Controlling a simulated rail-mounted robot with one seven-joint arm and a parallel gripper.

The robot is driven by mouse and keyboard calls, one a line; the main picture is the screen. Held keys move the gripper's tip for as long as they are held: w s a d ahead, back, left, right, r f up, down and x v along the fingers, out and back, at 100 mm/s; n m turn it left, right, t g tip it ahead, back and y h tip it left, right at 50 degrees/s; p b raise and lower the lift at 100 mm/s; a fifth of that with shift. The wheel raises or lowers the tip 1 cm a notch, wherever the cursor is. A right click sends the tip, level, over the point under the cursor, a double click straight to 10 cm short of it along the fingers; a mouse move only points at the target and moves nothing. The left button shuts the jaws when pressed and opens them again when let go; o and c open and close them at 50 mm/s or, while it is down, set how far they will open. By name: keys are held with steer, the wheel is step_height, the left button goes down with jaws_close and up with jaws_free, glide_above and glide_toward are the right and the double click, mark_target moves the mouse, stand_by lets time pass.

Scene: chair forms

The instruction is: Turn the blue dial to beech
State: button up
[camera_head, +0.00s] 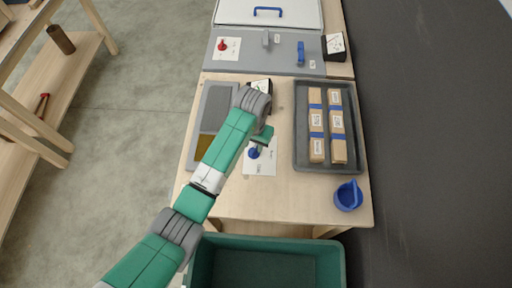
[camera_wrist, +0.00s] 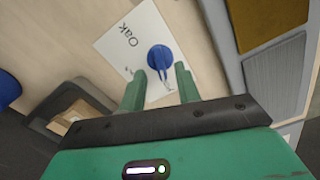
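The blue dial (camera_head: 254,153) sits on a white card (camera_head: 262,166) on the wooden table. In the wrist view the dial (camera_wrist: 159,56) shows a round blue knob, and the word "Oak" is readable on the card (camera_wrist: 115,46); I cannot read "beech" anywhere. My gripper (camera_head: 260,143) is over the card at the dial. In the wrist view its two green fingers (camera_wrist: 160,70) are apart, with the dial at or just beyond their tips and nothing gripped. I cannot tell whether the fingers touch it. The arm hides part of the area in the head view.
A dark tray (camera_head: 300,150) with wooden blocks and blue bands lies right of the card. A blue cup (camera_head: 348,196) stands at the front right. A grey panel (camera_head: 214,103) lies left. A green bin (camera_head: 265,241) is in front. A red dial (camera_head: 222,46) is at the back.

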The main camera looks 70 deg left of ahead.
mark_target(254, 150)
steer(key=shift+f, duration=1.55)
jaws_close()
